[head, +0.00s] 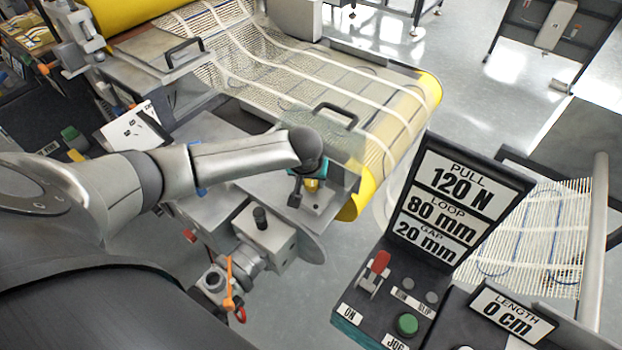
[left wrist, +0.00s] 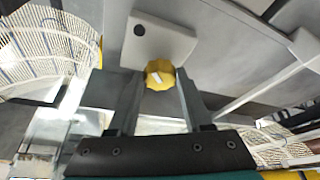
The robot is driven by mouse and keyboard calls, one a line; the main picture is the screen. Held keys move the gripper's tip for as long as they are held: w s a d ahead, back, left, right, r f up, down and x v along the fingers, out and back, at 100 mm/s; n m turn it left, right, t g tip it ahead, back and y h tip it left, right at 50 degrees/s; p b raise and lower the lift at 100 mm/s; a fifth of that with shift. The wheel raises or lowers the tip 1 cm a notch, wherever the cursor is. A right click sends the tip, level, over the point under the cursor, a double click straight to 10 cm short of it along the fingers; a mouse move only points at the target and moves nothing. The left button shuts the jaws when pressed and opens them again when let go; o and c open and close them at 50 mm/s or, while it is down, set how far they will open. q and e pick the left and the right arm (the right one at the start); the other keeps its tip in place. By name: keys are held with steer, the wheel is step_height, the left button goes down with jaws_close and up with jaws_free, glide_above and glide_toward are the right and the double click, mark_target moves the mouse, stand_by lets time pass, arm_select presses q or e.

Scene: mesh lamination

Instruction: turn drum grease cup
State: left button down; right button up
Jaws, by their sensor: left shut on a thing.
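The grease cup is a yellow, lobed knob (left wrist: 158,74) with a pale mark on its face, seen in the left wrist view between the two finger ends. It stands at a light metal plate (left wrist: 182,42) with a dark hole. In the head view a small yellow part of the cup (head: 311,185) shows under my left wrist, beside the yellow drum end. My left gripper (head: 305,187) reaches down there, shut on the cup; its fingers also show in the left wrist view (left wrist: 160,82). The wrist hides much of the cup in the head view. My right gripper is not in view.
The yellow drum (head: 428,90) carries pale mesh just behind the wrist. A metal block with a black knob (head: 261,218) and an orange lever (head: 229,285) lie nearer. A control panel (head: 407,322) with a "PULL 120 N" sign (head: 460,192) stands to the right.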

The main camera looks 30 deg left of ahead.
arm_select(q)
steer(key=shift+s+a+r+m+h+p, duration=0.1)
steer(key=shift+m+h+p, duration=0.2)
steer(key=shift+m+p, duration=0.45)
steer(key=shift+a+m+h+p, duration=0.15)
steer(key=shift+m+h+p, duration=0.25)
steer(key=shift+m+p, duration=0.6)
steer(key=m+h, duration=0.1)
steer(key=m, duration=0.1)
steer(key=shift+a+m, duration=0.15)
steer(key=shift+m, duration=0.2)
steer(key=shift+m+h+b, duration=0.35)
steer(key=shift+m+h, duration=0.05)
steer(key=shift+m, duration=0.7)
steer(key=shift+c, duration=1.6)
jaws_free()
steer(key=shift+a, duration=0.1)
